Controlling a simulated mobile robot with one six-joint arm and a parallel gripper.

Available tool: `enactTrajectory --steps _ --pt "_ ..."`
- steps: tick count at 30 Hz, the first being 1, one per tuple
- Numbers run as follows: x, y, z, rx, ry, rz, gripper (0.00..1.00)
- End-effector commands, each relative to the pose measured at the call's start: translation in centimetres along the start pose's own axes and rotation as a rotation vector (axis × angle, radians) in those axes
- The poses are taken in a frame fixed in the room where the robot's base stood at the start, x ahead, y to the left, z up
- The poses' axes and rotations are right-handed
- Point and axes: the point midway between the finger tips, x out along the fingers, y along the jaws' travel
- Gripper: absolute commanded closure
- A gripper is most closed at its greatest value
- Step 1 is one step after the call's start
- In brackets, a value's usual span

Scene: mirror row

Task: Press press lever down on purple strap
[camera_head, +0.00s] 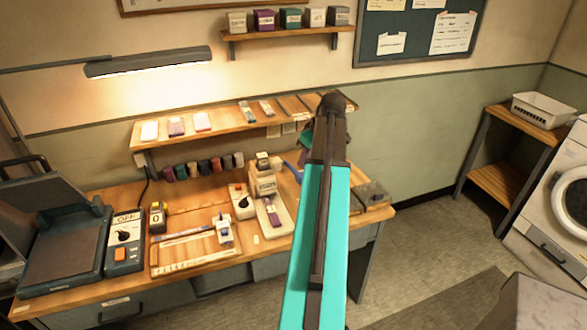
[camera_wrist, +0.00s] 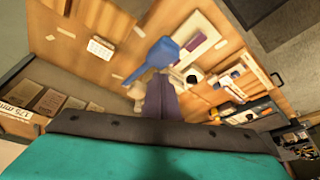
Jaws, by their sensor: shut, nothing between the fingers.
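The press (camera_head: 264,185) stands on the workbench, with a cream body and a pale base. Its blue lever (camera_head: 292,170) sticks out to the right and is partly hidden by my arm. The purple strap (camera_head: 271,214) lies on the press base, below the head. In the wrist view the blue lever (camera_wrist: 168,56) shows large, just beyond my fingers, with the purple strap (camera_wrist: 196,41) beside it. My gripper (camera_wrist: 155,84) is shut and empty, close to the lever; I cannot tell if they touch. In the head view my arm mostly hides the gripper.
A control box (camera_head: 242,201) stands left of the press. A wooden board (camera_head: 190,251) with tools and a heat press (camera_head: 62,245) are further left. A shelf (camera_head: 200,128) with colored pieces hangs behind, above a row of spools. The floor right of the bench is open.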

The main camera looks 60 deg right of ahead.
Motion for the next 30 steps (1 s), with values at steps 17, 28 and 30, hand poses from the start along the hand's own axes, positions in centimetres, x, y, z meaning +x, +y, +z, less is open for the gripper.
enactTrajectory --steps 17,28,30 --pt "-3.2 0.0 -1.4 0.0 0.0 0.0 1.0" --pt "-3.2 0.0 -1.4 0.0 0.0 0.0 1.0" --pt "-3.2 0.0 -1.4 0.0 0.0 0.0 1.0"
